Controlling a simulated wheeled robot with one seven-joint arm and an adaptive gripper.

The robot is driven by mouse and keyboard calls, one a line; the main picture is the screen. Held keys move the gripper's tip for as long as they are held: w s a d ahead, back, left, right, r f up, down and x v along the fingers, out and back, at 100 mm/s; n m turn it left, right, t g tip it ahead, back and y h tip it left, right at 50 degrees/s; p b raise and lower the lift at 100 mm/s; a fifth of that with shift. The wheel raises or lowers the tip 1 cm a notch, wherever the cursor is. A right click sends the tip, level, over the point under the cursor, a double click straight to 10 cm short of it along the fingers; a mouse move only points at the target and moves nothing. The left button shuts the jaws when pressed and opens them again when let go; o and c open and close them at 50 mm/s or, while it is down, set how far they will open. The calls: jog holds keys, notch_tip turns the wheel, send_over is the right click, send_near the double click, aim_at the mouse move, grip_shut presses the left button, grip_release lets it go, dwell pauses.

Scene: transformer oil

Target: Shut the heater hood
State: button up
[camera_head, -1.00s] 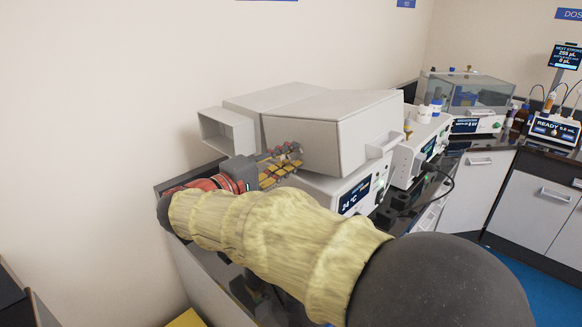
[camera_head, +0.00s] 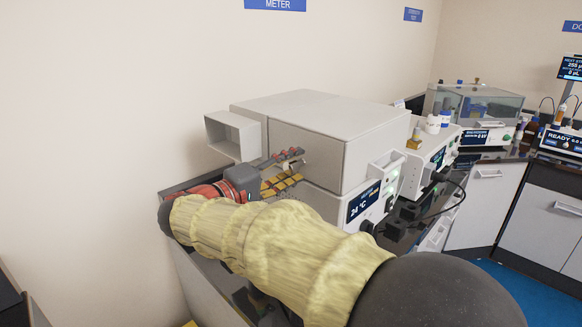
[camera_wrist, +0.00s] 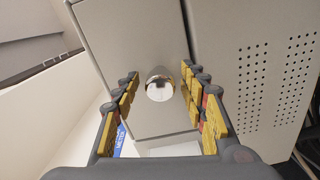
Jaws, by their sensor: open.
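The heater's grey hood (camera_head: 345,150) lies level on the heater body (camera_head: 325,205), its top in line with the fixed box behind it. In the wrist view the hood (camera_wrist: 135,50) is a plain grey panel with a round shiny metal knob (camera_wrist: 159,85). A narrow dark seam separates it from the perforated heater side. My gripper (camera_head: 291,168) is at the hood's left side. In the wrist view its yellow-padded fingers (camera_wrist: 160,76) are open, one row on each side of the knob. I cannot tell whether any pad touches it.
A white-grey square duct (camera_head: 233,136) sticks out at the heater's left, near my wrist. The heater's display (camera_head: 362,200) reads 24 °C. Another instrument (camera_head: 433,150) with bottles on top and a clear-covered unit (camera_head: 475,110) stand to the right on the dark counter.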

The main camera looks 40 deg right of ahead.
jog(key=shift+a, duration=0.1)
jog(key=s+a, duration=0.1)
jog(key=a, duration=1)
jog(key=shift+s+a, duration=0.35)
jog(key=shift+a, duration=0.05)
